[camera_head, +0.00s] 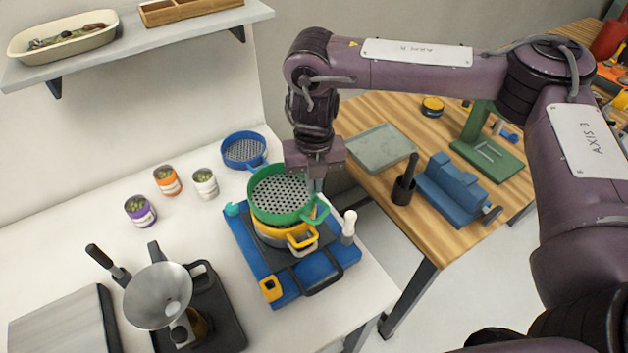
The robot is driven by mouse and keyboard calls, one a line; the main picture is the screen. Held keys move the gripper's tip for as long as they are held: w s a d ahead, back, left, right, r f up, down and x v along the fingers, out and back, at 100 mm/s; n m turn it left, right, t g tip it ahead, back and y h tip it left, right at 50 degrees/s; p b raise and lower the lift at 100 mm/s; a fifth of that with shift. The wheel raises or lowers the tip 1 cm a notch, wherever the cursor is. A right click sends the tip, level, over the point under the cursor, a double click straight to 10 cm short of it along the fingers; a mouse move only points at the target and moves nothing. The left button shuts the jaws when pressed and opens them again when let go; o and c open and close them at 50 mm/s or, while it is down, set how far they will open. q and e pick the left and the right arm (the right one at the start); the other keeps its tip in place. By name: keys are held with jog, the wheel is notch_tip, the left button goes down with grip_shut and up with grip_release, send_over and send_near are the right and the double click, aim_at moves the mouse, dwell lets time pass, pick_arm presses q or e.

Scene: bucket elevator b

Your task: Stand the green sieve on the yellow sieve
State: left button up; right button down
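The green sieve (279,192) is round with a perforated plate and a loop handle at its right. It sits level directly over the yellow sieve (268,235), whose rim and handle show just below it; I cannot tell whether the two rims touch all round. The yellow sieve is on a dark base on a blue stand (326,265). My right gripper (316,188) points down at the right rim of the green sieve, beside its handle, and its fingers look closed on it. The fingertips are partly hidden. My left gripper is not in view.
A blue sieve (243,149) lies behind. Three small tins, one of them orange (167,180), stand to the left. A metal funnel (158,295) is at front left. A white-topped bottle (349,224) stands close right of the stand. A wooden bench (362,112) is at right.

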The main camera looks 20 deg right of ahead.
jog(key=shift+s, duration=0.1)
jog(key=shift+f, duration=0.2)
jog(key=shift+f+b, duration=0.3)
jog(key=shift+f, duration=0.1)
jog(key=c, duration=1.6)
grip_release()
jog(key=shift+c, duration=0.2)
jog(key=shift+r, duration=0.15)
jog(key=shift+r+p, duration=0.3)
jog(key=shift+r, duration=0.05)
notch_tip(320, 180, up, 12)
jog(key=shift+r+b, duration=0.15)
jog(key=shift+b, duration=0.15)
